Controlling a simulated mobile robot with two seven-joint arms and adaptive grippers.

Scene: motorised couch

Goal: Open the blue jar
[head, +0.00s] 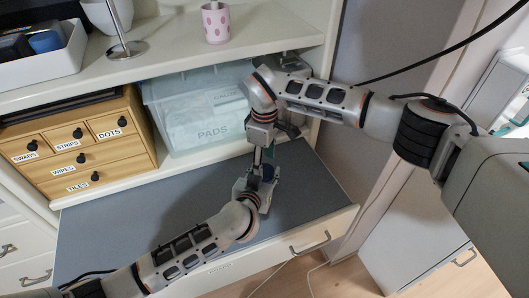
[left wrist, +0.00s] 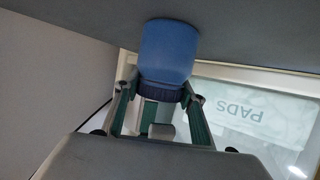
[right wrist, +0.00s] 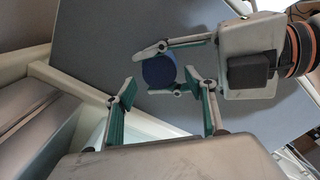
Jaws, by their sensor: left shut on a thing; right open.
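The blue jar (left wrist: 168,52) has a smooth blue body and a darker ribbed band, likely its lid (left wrist: 160,92), at the end nearer my left gripper. My left gripper (left wrist: 160,100) is shut with a finger on either side of that band. In the right wrist view the jar (right wrist: 158,70) shows as a dark blue disc between my left gripper's fingers (right wrist: 170,68). My right gripper (right wrist: 163,92) is open and empty, its fingertips close to the jar. In the head view the right gripper (head: 265,158) points down over the left gripper (head: 266,178), and the jar is mostly hidden.
The grey pull-out surface (head: 120,215) is otherwise clear. Behind it stand a wooden drawer box (head: 115,150) and a clear bin marked PADS (head: 185,140). The shelf above (head: 160,60) holds a pink dotted cup (head: 215,25) and a white tray (head: 40,65).

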